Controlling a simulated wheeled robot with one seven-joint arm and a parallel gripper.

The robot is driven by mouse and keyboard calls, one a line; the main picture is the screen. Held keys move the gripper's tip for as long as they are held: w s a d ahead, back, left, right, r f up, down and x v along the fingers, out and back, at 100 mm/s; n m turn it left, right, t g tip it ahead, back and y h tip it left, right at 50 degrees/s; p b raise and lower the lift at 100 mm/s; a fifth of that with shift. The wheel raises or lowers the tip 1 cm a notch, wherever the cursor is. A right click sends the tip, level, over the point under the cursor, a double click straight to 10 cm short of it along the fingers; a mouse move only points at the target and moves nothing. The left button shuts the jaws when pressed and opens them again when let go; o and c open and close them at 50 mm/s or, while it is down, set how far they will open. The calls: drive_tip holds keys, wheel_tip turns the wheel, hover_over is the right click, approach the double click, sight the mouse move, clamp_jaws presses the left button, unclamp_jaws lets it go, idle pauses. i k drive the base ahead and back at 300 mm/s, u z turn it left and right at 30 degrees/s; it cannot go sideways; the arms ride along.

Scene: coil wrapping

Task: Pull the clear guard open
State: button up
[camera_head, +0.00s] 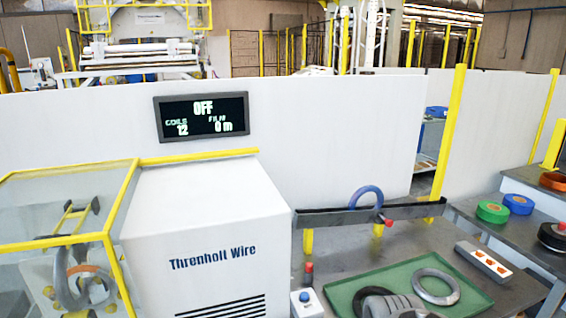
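The clear guard (35,205) is a see-through cover with a yellow frame, at the lower left beside the white machine housing. It appears down over the machine's work area, and the left and bottom of it run out of the picture. Through it I see a grey ring-shaped part (65,285) with an orange piece and a yellow part with black ends (80,215). I cannot tell whether that yellow part is on the guard or behind it. My gripper is not in view.
The white housing (205,245) reads "Threnholt Wire". A screen (203,117) shows OFF, COILS 12 and 0 m. To the right, a grey table holds a green tray (345,290) with grey coils, a button box (306,303) and a blue ring (367,193) at a rail. Coloured rolls (492,212) lie farther right.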

sight(104, 236)
drive_tip(key=u, duration=2.05)
drive_tip(key=k, duration=0.45)
drive_tip(key=u, duration=0.7)
drive_tip(key=i, duration=0.75)
drive_tip(key=u, duration=0.9)
drive_tip(key=i, duration=0.65)
drive_tip(key=u, duration=0.25)
